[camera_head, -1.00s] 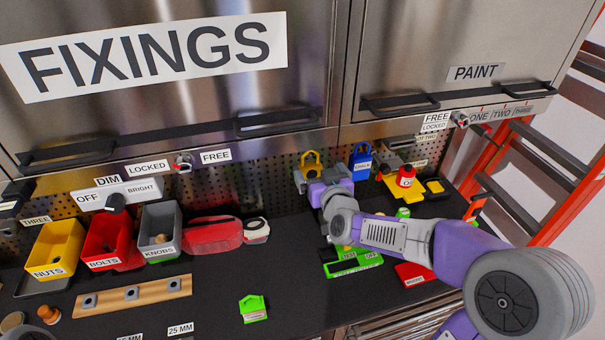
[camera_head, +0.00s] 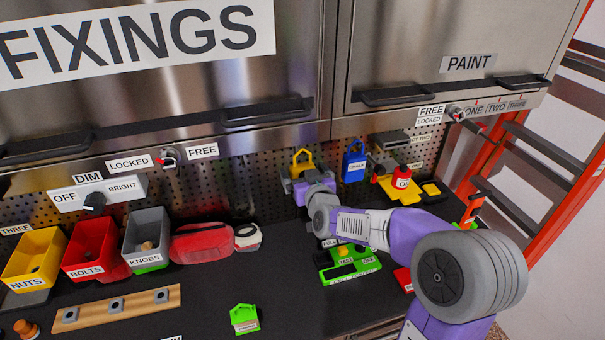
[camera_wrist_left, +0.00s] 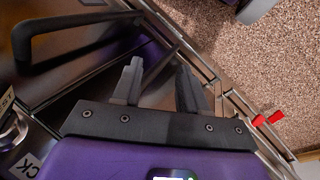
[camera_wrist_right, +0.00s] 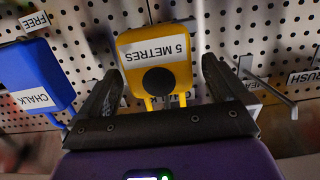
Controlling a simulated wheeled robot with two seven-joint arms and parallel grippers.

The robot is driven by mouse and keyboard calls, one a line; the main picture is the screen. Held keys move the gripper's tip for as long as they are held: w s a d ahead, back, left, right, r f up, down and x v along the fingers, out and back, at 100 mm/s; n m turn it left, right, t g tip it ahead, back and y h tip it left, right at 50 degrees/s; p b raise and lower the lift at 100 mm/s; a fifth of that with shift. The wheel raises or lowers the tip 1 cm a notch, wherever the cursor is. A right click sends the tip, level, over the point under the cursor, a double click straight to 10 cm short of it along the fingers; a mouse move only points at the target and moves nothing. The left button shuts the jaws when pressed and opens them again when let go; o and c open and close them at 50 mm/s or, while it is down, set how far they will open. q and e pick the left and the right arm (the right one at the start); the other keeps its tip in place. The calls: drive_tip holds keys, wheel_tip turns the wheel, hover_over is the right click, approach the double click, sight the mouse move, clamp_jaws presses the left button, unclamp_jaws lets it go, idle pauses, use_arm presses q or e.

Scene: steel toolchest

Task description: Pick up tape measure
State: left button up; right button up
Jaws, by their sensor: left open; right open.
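The tape measure is a yellow body labelled "5 METRES" with a dark round disc (camera_wrist_right: 155,60). It hangs at the pegboard and shows in the head view as a yellow shape (camera_head: 302,160), partly hidden by my gripper. My right gripper (camera_wrist_right: 155,85) is open, with one finger on each side of the tape measure's lower part in the right wrist view. I cannot tell whether the fingers touch it. My left gripper (camera_wrist_left: 158,85) is open and empty, beside a dark steel front with a handle, above the speckled floor.
A blue chalk holder (camera_head: 354,165) hangs just right of the tape measure. A red-and-yellow item (camera_head: 401,178) is farther right. Yellow (camera_head: 35,254), red and grey bins stand at the left.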

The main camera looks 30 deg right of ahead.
drive_tip(key=shift+x, duration=0.85)
drive_tip(key=shift+s, duration=0.1)
drive_tip(key=shift+c, duration=0.3)
